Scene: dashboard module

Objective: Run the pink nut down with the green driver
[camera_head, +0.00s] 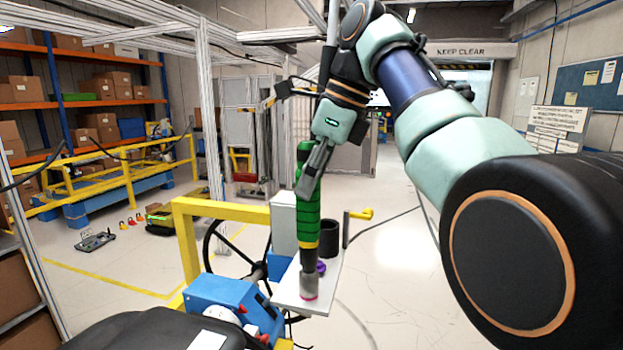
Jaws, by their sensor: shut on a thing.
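The green driver (306,205) stands upright in the middle of the view, with a black and grey lower end. My gripper (312,178) is shut on the upper part of its green body. The driver's grey socket (309,284) points down at the light grey plate (334,285). A thin pink rim (310,297) shows right under the socket, at the plate. This appears to be the pink nut, mostly hidden by the socket. Whether the socket is fully seated around it cannot be told.
A purple part (320,267) sits on the plate just behind the driver. A black cup (329,239) and a pale upright block (283,222) flank the driver. A blue box (230,303), a steering wheel and a yellow frame (187,245) are at left. Open floor lies to the right.

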